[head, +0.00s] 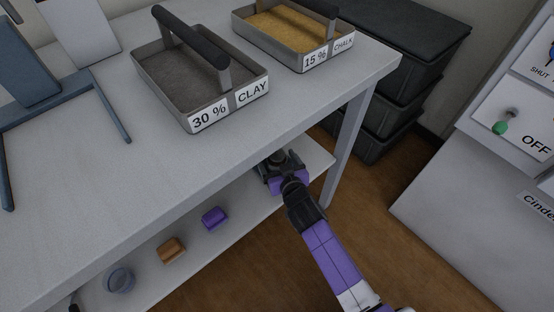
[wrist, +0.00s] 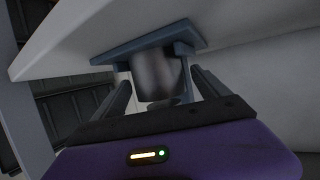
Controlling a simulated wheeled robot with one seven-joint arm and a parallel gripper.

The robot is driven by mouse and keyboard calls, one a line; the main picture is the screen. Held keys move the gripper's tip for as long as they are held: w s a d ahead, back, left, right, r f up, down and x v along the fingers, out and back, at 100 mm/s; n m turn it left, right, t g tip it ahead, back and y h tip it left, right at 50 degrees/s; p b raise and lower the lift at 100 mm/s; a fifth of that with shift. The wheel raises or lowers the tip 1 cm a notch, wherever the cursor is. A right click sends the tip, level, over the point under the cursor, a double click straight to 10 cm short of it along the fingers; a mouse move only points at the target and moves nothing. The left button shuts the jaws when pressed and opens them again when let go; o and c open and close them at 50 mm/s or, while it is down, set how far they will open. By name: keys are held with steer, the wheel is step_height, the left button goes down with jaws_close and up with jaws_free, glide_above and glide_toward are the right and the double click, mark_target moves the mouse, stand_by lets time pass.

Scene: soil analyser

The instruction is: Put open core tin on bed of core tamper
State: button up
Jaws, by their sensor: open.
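My gripper (head: 277,168) reaches under the front edge of the white table, over the right end of the lower shelf. In the wrist view my gripper (wrist: 161,90) is open, its two dark fingers on either side of a shiny grey metal cylinder (wrist: 156,74). The cylinder meets a blue-grey plate (wrist: 130,48) at the top of the picture. I cannot tell whether the fingers touch the cylinder, nor whether it is the core tin or part of the core tamper. In the head view this spot is mostly hidden by my gripper.
The lower shelf (head: 200,252) also holds a purple block (head: 214,217), an orange-brown block (head: 171,249) and a round blue-grey item (head: 119,279). Trays labelled clay (head: 190,83) and chalk (head: 290,33) stand on the tabletop (head: 120,165). The table leg (head: 347,140) is close to my gripper.

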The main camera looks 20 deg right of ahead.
steer(key=d+p+v, duration=0.1)
steer(key=p+v, duration=0.1)
steer(key=v, duration=1)
steer(key=shift+a, duration=0.45)
steer(key=s+r+n+y, duration=0.1)
steer(key=s+r, duration=0.1)
steer(key=s, duration=0.8)
steer(key=s+r, duration=0.2)
steer(key=s, duration=0.7)
steer(key=s+r, duration=1.3)
steer(key=r, duration=0.1)
steer(key=shift+s+d+t, duration=0.2)
steer(key=shift+d+t, duration=0.2)
steer(key=shift+d, duration=0.05)
